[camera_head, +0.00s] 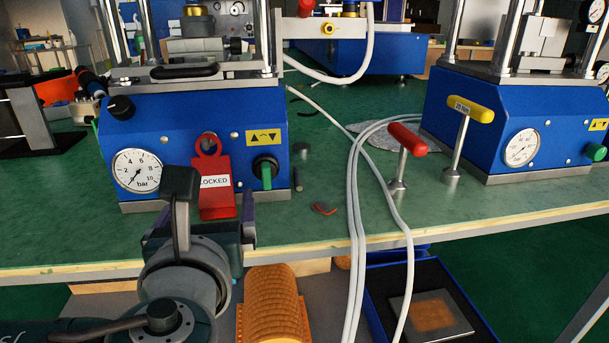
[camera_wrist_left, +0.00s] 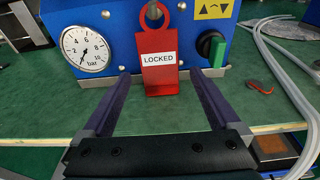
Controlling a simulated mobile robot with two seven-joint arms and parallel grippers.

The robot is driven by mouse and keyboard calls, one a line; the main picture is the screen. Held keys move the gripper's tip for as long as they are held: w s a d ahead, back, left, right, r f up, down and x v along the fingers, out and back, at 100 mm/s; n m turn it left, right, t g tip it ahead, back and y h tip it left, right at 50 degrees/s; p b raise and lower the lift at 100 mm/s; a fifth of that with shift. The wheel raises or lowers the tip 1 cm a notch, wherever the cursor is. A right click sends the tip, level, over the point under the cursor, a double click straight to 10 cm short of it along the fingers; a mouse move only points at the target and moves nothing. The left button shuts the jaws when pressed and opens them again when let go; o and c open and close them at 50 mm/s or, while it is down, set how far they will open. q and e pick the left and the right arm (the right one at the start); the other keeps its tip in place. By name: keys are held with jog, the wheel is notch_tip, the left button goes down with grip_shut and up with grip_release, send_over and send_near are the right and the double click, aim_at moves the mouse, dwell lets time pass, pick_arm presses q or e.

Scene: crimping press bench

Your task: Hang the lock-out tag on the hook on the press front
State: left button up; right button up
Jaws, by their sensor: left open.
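The red lock-out tag (camera_head: 217,198), marked "LOCKED", is upright against the blue front of the left press (camera_head: 150,130). Its ring is at the top, around the small metal hook (camera_wrist_left: 154,12). Whether the ring bears on the hook is hard to tell. The tag (camera_wrist_left: 160,78) is centred in the left wrist view. My left gripper (camera_head: 204,222) is open in front of the tag. Its two fingers (camera_wrist_left: 160,76) stand to either side of the tag, with gaps on both sides. My left wrist hides part of the lower press front in the head view. My right gripper is not in view.
A pressure gauge (camera_head: 137,170) is left of the tag and a green-handled knob (camera_head: 265,172) right of it. Grey hoses (camera_head: 355,220) cross the bench edge. Red (camera_head: 407,139) and yellow (camera_head: 470,108) T-handles stand further right.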

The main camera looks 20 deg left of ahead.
pick_arm(q)
jog(key=shift+s, duration=0.1)
jog(key=shift+s+d+r, duration=0.1)
jog(key=shift+s+d, duration=0.1)
jog(key=shift+s, duration=0.05)
jog(key=p+v, duration=0.3)
jog(key=v, duration=0.6)
jog(key=s+r+n+g+h+p, duration=0.3)
jog(key=s+r+n+g+p, duration=0.2)
jog(key=r+n+p, duration=0.45)
jog(key=s+r+n+g+h+p, duration=0.3)
jog(key=s+r+n+g+p, duration=0.25)
jog(key=n+p, duration=0.65)
notch_tip(320, 180, up, 44)
jog(key=s+d+n+h+p, duration=0.1)
jog(key=n+p, duration=0.5)
jog(key=p, duration=3.6)
jog(key=shift+s+d+r+h, duration=0.2)
jog(key=shift+s+d+h, duration=0.1)
jog(key=shift+s+h, duration=0.6)
